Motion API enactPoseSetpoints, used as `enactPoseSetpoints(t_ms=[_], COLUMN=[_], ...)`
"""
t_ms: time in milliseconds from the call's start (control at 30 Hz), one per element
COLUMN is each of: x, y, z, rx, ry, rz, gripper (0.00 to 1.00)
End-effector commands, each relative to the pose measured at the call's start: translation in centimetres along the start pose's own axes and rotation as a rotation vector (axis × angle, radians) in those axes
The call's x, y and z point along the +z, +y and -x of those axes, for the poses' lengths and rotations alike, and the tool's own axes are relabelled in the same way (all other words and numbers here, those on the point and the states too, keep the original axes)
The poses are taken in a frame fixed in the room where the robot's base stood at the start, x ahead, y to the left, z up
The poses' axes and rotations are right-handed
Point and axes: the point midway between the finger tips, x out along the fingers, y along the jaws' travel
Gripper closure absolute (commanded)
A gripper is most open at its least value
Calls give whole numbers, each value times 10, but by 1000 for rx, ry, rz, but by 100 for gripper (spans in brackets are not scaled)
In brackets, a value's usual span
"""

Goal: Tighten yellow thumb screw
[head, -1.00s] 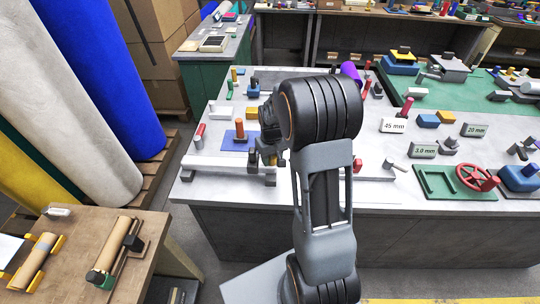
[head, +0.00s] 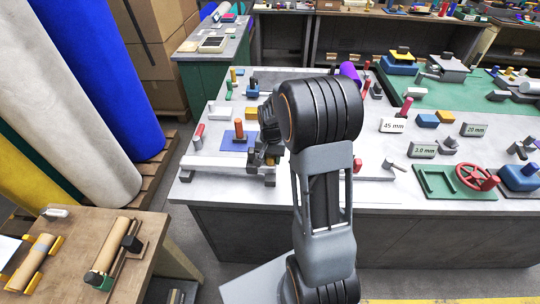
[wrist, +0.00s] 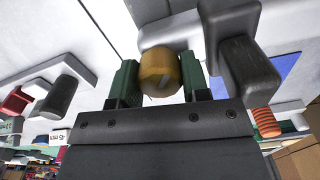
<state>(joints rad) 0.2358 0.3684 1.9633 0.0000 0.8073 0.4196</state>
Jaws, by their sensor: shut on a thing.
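The yellow thumb screw (wrist: 160,72) shows in the wrist view as a dull yellow-brown round knob. My gripper (wrist: 157,80) is shut on it, with a green finger pad on each side. In the head view my gripper (head: 262,157) is low over the front of the pale bench, beside a dark block. The knob itself cannot be made out there, and the screw's lower part is hidden.
A blue plate (head: 236,141) with an orange post (head: 239,127) is just left of my gripper. A dark grey block (wrist: 245,72) stands close beside the knob in the wrist view. A red handwheel (head: 477,177) is at the right.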

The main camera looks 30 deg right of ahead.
Motion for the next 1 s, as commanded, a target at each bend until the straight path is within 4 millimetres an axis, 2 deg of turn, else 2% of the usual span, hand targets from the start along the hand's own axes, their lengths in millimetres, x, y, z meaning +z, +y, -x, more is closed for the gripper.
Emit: enactPoseSetpoints(t_ms=[67,300,500,900,1000], x=[1,2,2,3,3], y=[1,1,2,2,2], z=[-2,-3,-3,-4,-5], rx=[2,4,5,8,9], ry=[-5,-6,-7,-9,-10], rz=[-56,-412,-606,-648,-719], gripper=[91,91,91,91,91])
